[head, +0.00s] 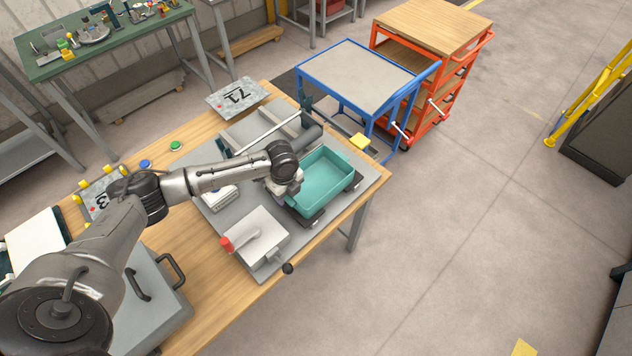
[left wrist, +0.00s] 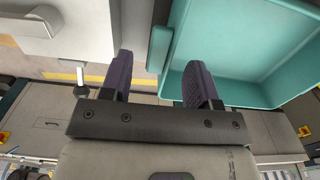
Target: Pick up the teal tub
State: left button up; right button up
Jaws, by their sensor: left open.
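The teal tub (head: 332,176) is an open, empty rectangular box on the panel bender on the wooden bench. My left gripper (head: 291,191) is at the tub's left end, pointing down, and its fingers are mostly hidden there by the wrist. In the left wrist view the gripper (left wrist: 159,82) is open. The tub (left wrist: 245,50) fills the upper right of that view. A narrow teal lip (left wrist: 159,48) of it shows between the two fingers; the right finger overlaps the tub and the left finger is outside it. I cannot tell whether they touch it. My right gripper is out of view.
A light grey block with a red-tipped handle (head: 258,236) stands near the tub, on the bender's grey plate (head: 220,215). A blue cart (head: 357,78) and an orange cart (head: 433,28) stand beyond the bench. The floor right of the bench is clear.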

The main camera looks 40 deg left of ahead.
aim_at(288, 198)
pick_arm(q)
jog(key=shift+f, duration=1.65)
grip_shut()
